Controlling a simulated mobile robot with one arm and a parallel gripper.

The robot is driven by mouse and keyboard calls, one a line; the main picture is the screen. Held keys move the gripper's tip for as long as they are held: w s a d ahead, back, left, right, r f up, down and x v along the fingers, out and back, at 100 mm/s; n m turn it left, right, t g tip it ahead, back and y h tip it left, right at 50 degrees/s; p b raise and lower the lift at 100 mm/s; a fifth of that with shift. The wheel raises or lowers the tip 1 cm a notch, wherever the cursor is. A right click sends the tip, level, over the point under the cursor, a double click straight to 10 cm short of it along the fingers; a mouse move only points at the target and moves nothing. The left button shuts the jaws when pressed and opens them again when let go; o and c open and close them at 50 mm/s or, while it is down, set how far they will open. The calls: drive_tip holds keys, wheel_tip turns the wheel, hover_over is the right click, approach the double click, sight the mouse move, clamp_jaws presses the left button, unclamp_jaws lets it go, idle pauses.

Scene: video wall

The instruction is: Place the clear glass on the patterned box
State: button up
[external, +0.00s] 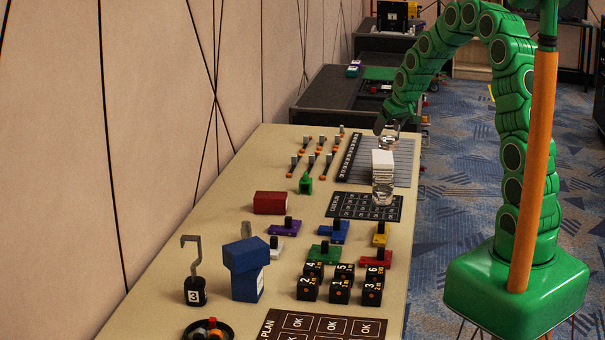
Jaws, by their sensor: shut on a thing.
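My gripper (388,127) is at the far right end of the long table, shut on a clear glass (391,140). The fingers are small and dark here, so the exact grip is hard to see. Just in front of and below the held glass, a small white box (382,160) sits above another clear, glass-like piece (383,193) on a dark printed mat.
The dark mat (345,206) and a grey ribbed board (398,172) lie around the box. Coloured blocks, including a red one (270,203), and black numbered cubes (340,291) stand nearer. A blue block (245,270) and a hook stand (194,290) are at left.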

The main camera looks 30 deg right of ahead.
drive_tip(key=w+d+r+m+h, duration=0.1)
drive_tip(key=d+r+m, duration=0.15)
drive_tip(key=d, duration=0.45)
hover_over(383, 156)
drive_tip(key=shift+f, duration=4.55)
drive_tip(key=shift+s+a+f, duration=0.1)
drive_tip(key=shift+f, duration=0.65)
drive_tip(key=shift+s+a+f, duration=0.1)
drive_tip(key=shift+f, duration=0.6)
drive_tip(key=shift+f, duration=0.15)
drive_tip(key=o, duration=1.2)
